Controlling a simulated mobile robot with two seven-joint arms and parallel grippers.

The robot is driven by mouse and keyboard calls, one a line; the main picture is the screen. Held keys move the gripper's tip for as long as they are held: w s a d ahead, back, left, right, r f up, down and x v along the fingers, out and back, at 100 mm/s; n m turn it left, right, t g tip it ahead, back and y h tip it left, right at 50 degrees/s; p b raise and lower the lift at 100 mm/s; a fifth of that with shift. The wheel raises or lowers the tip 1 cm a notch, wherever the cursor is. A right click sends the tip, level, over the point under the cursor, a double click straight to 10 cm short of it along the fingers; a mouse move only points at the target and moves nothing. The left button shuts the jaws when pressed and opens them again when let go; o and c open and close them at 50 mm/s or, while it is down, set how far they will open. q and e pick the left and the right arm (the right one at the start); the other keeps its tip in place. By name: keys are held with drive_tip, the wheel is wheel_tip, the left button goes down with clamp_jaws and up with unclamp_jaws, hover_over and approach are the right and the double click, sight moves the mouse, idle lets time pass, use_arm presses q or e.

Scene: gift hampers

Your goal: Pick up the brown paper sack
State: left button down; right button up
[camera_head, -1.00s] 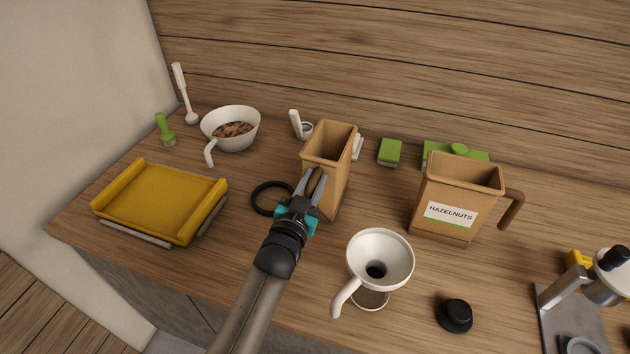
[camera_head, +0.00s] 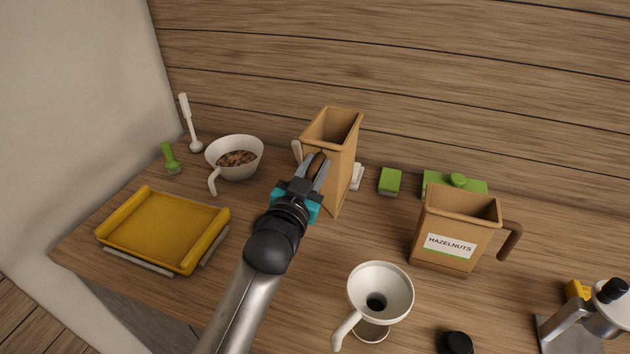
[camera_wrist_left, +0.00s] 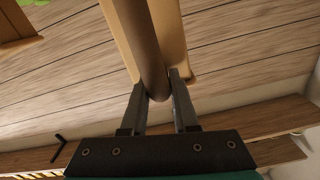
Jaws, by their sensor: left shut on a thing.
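The brown paper sack (camera_head: 343,172) is a tall, open-topped tan container with a brown handle, near the middle of the table in the head view. My left gripper (camera_head: 314,172) is shut on that brown handle, on the sack's near left side. In the left wrist view the handle (camera_wrist_left: 146,50) runs down between the two fingers of my left gripper (camera_wrist_left: 160,92), with the tan sack wall (camera_wrist_left: 170,35) behind it. The sack looks upright and seems raised off the table, though its lower part is partly behind my gripper. My right gripper is not in view.
A hazelnuts container (camera_head: 455,232) stands to the right, a white funnel (camera_head: 380,292) in front. A yellow tray (camera_head: 162,228) and a white bowl (camera_head: 234,150) with brown contents lie left. Green blocks (camera_head: 390,180) sit behind. A metal device (camera_head: 590,315) stands far right.

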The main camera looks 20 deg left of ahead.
use_arm(q)
drive_tip(key=shift+r+p, duration=0.35)
drive_tip(key=shift+r, duration=3.1)
drive_tip(key=shift+d, duration=0.1)
